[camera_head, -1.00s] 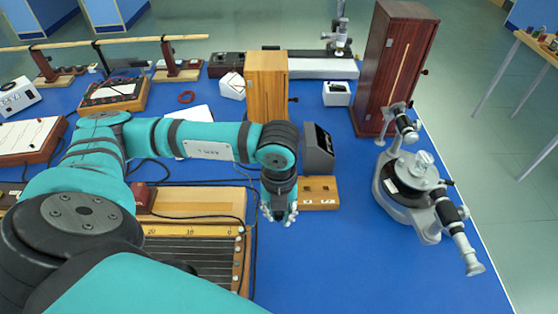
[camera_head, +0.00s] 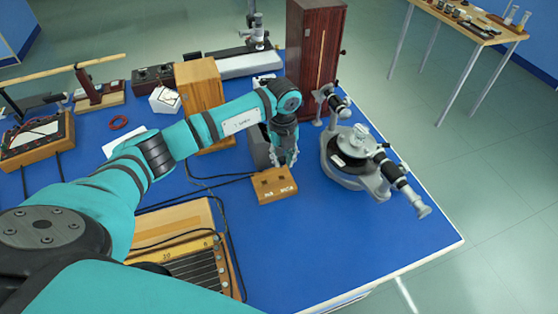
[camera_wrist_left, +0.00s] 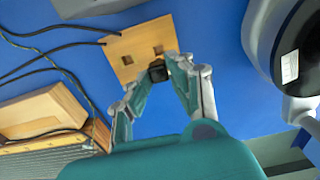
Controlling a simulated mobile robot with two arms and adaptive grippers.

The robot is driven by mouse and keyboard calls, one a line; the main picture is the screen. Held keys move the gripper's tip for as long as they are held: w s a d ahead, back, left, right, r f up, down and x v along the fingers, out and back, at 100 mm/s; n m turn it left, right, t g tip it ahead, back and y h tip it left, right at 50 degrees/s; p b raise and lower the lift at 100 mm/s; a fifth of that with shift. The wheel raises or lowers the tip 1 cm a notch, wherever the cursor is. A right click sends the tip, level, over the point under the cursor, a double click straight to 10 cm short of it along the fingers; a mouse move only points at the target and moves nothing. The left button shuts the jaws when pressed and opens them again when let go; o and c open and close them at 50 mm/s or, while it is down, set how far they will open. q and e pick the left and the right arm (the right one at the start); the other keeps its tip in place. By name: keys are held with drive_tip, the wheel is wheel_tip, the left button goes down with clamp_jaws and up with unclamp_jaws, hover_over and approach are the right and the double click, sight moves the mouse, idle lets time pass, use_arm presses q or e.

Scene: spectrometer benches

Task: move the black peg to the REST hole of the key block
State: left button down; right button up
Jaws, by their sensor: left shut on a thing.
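The key block (camera_head: 276,195) is a small light-wood block near the middle of the blue bench, with small lettering on its front that I cannot read surely. In the left wrist view the key block (camera_wrist_left: 136,42) shows two dark square holes in its top. My left gripper (camera_head: 284,163) points down just behind the block in the head view. In the wrist view its fingers are shut on the black peg (camera_wrist_left: 157,73), a small dark piece by the block's edge. Both holes show beside the peg. Its height above the block is unclear. My right gripper is not seen.
A dark grey box (camera_head: 262,148) stands right behind the block, partly hidden by my arm. A grey spectrometer (camera_head: 357,155) with telescope tubes stands to the right. A tall dark-wood cabinet (camera_head: 313,60) is behind. Black cables run left of the block. The front right bench is clear.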

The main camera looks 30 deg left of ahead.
use_arm(q)
drive_tip(key=shift+f+b, duration=0.4)
drive_tip(key=shift+f, duration=0.15)
drive_tip(key=shift+f+b, duration=0.35)
drive_tip(key=shift+f, duration=0.15)
drive_tip(key=shift+f+b, duration=1.1)
drive_tip(key=shift+f, duration=0.4)
drive_tip(key=shift+f+b, duration=0.5)
drive_tip(key=shift+f, duration=0.25)
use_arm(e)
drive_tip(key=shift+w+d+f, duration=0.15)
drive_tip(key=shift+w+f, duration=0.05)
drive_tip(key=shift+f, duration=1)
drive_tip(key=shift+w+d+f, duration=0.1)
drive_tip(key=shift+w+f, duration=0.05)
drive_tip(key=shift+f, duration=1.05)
use_arm(q)
drive_tip(key=c, duration=1.2)
unclamp_jaws()
drive_tip(key=shift+o, duration=0.4)
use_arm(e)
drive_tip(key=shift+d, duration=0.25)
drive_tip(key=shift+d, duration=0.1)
use_arm(q)
drive_tip(key=shift+r, duration=0.2)
